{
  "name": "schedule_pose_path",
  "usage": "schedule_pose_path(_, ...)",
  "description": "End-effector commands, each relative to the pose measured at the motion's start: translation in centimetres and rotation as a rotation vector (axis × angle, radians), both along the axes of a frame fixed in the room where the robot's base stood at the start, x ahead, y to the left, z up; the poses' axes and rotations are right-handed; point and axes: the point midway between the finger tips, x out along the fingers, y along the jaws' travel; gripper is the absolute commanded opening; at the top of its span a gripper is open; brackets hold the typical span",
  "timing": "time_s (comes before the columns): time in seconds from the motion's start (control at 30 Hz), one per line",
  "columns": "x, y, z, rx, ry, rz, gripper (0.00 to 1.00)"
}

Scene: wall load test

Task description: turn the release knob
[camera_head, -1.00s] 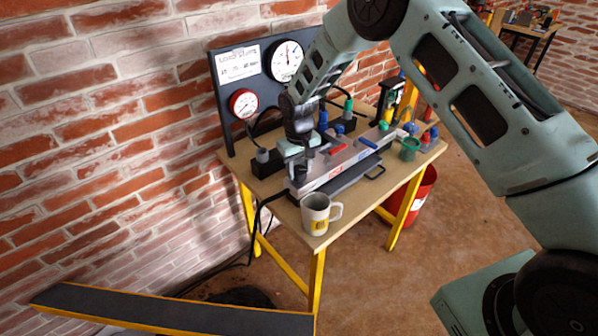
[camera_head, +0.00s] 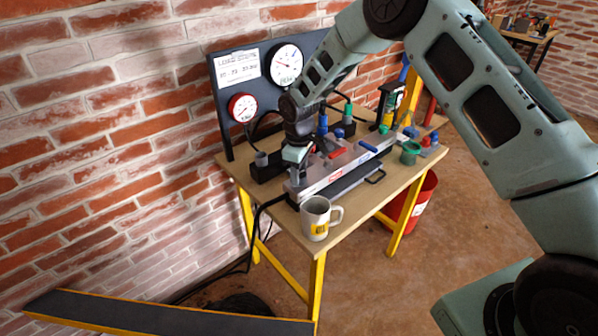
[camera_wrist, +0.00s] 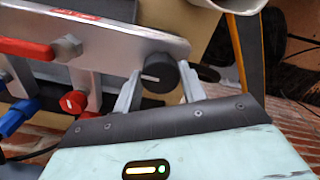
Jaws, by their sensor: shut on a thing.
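The release knob (camera_wrist: 160,77) is a round black knob with a white line on its face, at the near end of a grey metal block (camera_wrist: 110,35). In the wrist view my gripper (camera_wrist: 160,70) has one grey finger on each side of the knob and is shut on it. The white line lies roughly level in that picture. In the head view my gripper (camera_head: 296,172) is low at the near left end of the block (camera_head: 335,172), and the knob is hidden behind it.
A white mug (camera_head: 316,218) stands close by on the table's front corner. A red lever (camera_wrist: 25,47) and a red knob (camera_wrist: 73,101) sit along the block. A board with a large dial (camera_head: 286,64) and a red-rimmed dial (camera_head: 242,107) stands behind.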

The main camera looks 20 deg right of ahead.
Motion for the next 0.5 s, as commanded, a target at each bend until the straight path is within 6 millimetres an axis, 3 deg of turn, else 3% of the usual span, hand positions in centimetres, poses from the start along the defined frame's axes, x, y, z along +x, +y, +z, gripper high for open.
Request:
schedule_pose_path(0.47, 0.06, -0.02, 0.09, -0.001, -0.002, 0.014, 0.18)
schedule_pose_path(0.5, 0.06, -0.02, 0.09, -0.001, -0.002, 0.014, 0.52)
